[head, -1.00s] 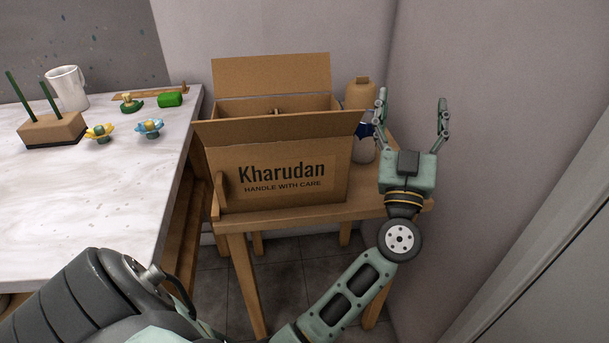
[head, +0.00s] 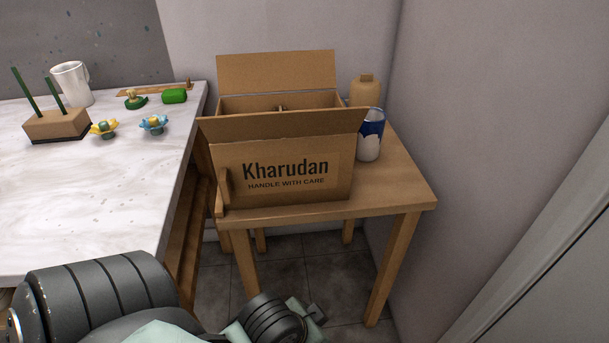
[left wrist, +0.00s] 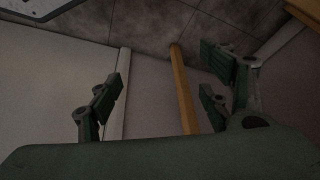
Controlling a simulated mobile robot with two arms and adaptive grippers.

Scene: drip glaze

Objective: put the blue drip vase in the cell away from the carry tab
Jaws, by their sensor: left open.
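The blue drip vase (head: 370,135), white with a blue glaze around its upper part, stands upright on the small wooden table, right of the box. The cardboard box (head: 285,170), marked Kharudan, stands on that table with flaps raised. The top of a divider (head: 281,107) shows inside; the cell floors are hidden behind the front flap. A wooden tab (head: 223,192), apparently the carry tab, is at the box's left end. My right gripper is not visible.
A tan bottle (head: 365,92) stands behind the vase. The small table (head: 398,188) is bare at its front right, close to the right wall. The white worktop (head: 90,190) at left holds a mug (head: 70,84), a peg block (head: 57,125) and small ornaments.

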